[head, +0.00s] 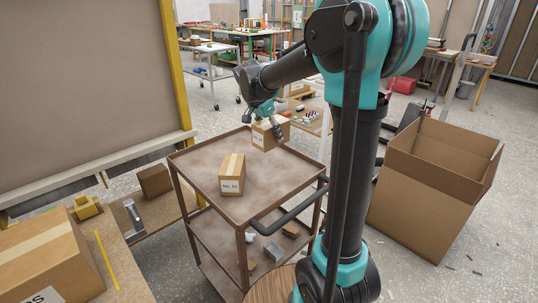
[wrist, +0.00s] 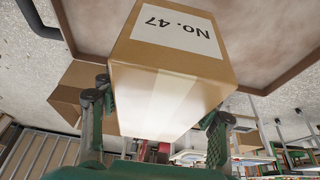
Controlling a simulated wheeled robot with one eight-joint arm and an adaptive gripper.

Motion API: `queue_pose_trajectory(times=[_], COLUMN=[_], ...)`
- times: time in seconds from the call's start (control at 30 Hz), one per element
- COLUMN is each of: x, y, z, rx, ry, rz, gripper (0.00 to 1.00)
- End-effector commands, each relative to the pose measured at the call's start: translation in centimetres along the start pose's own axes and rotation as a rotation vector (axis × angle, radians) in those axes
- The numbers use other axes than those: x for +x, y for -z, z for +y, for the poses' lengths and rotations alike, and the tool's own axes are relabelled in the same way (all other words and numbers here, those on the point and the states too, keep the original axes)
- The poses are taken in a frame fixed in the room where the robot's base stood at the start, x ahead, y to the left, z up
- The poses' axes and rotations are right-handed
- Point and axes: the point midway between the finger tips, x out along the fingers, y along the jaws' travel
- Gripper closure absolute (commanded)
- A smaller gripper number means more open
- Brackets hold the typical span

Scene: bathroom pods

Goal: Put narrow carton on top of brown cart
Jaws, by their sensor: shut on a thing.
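The narrow carton (head: 265,136), a small tan box with a tape strip, is in my gripper (head: 268,112) over the far right part of the brown cart (head: 200,163). In the wrist view the carton (wrist: 175,75) shows a white label reading "No. 47". My gripper (wrist: 160,108) is shut on it, with one finger on each side. The brown cart (wrist: 270,35) shows behind the carton in the wrist view. I cannot tell whether the carton touches the cart top.
Another small carton (head: 232,175) with a white label stands on the cart top near its middle. A large open cardboard box (head: 425,200) is on the floor to the right. A table with a big carton (head: 45,260) is at the lower left. The cart's lower shelf holds several small items.

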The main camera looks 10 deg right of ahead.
Motion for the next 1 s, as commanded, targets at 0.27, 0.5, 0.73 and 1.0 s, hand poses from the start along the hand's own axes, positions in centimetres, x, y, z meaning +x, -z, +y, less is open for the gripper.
queue_pose_trajectory(times=[0.27,0.5,0.73,1.0], x=[4.5,6.4,8.5,8.6], y=[-1.8,-2.6,-3.5,-3.5], z=[0.0,-0.1,0.0,0.0], rx=[0.0,0.0,0.0,0.0], ry=[0.0,0.0,0.0,0.0], rz=[0.0,0.0,0.0,0.0], gripper=[0.85,0.85,0.85,0.85])
